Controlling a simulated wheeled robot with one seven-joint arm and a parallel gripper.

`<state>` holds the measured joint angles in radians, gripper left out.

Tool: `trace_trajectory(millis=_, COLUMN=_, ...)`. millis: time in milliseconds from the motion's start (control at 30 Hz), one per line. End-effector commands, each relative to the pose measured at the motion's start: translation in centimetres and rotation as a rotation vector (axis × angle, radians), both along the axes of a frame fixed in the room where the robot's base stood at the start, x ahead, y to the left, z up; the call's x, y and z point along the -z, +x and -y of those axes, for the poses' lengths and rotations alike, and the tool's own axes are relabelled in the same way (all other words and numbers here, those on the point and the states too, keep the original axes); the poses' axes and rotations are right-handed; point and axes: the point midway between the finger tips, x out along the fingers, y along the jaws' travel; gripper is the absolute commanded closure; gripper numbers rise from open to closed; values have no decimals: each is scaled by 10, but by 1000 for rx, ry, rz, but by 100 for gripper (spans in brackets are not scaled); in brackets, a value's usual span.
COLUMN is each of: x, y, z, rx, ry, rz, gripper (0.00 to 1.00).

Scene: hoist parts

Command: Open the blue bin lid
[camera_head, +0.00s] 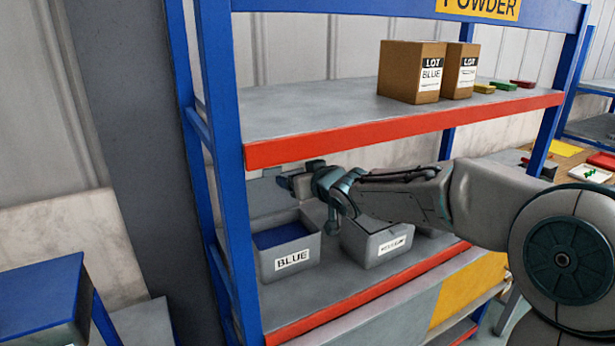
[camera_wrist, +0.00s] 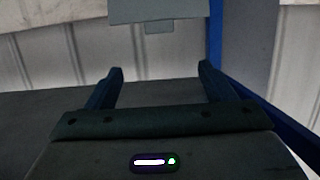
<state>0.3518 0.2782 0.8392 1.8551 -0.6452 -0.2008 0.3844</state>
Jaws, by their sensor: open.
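The grey bin labelled BLUE (camera_head: 290,261) stands on the lower shelf, and blue contents show through its open top. A grey panel that looks like its lid (camera_head: 264,198) stands raised at the bin's back. In the wrist view a grey plate with a small tab, which looks like this lid (camera_wrist: 160,10), is at the top, beyond the fingertips. My gripper (camera_head: 288,181) is above the bin, near the raised panel and under the upper shelf. Its fingers (camera_wrist: 160,70) are apart with nothing between them. The head view does not show clearly whether it touches the panel.
A second grey bin (camera_head: 380,244) with a label stands to the right, partly behind my arm. The red-edged upper shelf (camera_head: 330,138) is just above my gripper. A blue post (camera_head: 228,170) is left of the bin. Two cardboard boxes (camera_head: 411,72) (camera_head: 462,72) stand on the upper shelf.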

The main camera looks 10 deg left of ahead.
Motion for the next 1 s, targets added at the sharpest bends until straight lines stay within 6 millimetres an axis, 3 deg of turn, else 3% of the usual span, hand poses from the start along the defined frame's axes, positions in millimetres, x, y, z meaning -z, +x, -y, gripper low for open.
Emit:
trace_trajectory(millis=300, x=-9, y=-20, z=17, rx=2, ry=-1, rz=1, gripper=24)
trace_trajectory(millis=700, x=-9, y=-24, z=18, rx=-1, ry=-2, rz=1, gripper=24)
trace_trajectory(millis=733, x=-8, y=-24, z=18, rx=0, ry=-1, rz=1, gripper=26)
trace_trajectory(millis=867, x=-4, y=-25, z=22, rx=15, ry=-22, rz=-8, gripper=63)
trace_trajectory(millis=1000, x=16, y=-36, z=48, rx=101, ry=-130, rz=-59, gripper=100)
